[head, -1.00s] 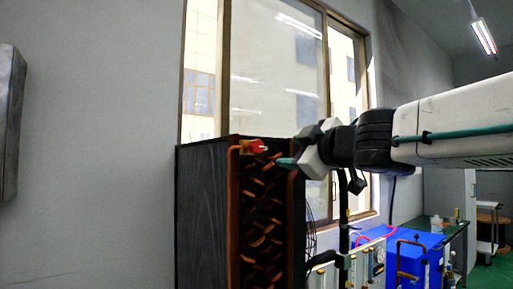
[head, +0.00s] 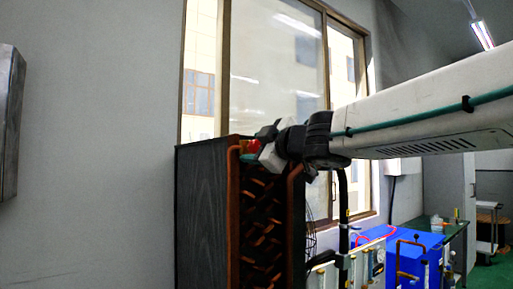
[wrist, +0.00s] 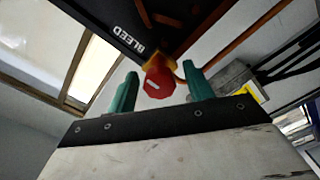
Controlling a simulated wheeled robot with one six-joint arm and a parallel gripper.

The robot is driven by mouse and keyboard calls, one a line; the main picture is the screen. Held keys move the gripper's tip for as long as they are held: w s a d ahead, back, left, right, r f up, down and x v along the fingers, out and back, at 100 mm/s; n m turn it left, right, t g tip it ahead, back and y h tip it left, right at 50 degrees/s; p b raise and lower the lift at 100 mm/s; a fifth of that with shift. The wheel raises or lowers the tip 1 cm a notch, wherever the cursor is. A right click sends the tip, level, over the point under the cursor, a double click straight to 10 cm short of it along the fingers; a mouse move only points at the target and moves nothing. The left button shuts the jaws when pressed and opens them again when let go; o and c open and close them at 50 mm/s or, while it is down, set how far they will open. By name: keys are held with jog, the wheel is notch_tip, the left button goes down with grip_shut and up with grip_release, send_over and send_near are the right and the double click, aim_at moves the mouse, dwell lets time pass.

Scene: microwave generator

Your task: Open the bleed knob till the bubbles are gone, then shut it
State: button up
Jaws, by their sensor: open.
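The red bleed knob (wrist: 159,83) sits on a brass-coloured fitting (wrist: 158,63) beside the white word BLEED on a dark panel in the wrist view. A white mark shows on the knob's face. My gripper (wrist: 158,90) is open, with one green finger on each side of the knob and gaps between. I cannot tell how deep the knob sits between the fingertips. In the head view the knob (head: 251,146) is partly hidden by my gripper (head: 258,152) at the top of the dark cabinet. No bubbles or sight glass can be made out.
The dark cabinet (head: 205,210) has copper coil tubes (head: 262,225) on its front. A window (head: 280,70) is behind it. A blue unit (head: 400,265) with copper pipes stands at lower right.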

jog(key=c, duration=1)
jog(key=shift+n, duration=0.3)
jog(key=n, duration=0.9)
jog(key=shift+n, duration=0.4)
jog(key=n, duration=0.3)
jog(key=shift+f+n, duration=0.1)
jog(key=shift+n, duration=0.2)
jog(key=n, duration=0.3)
jog(key=shift+n, duration=0.3)
jog(key=n, duration=0.6)
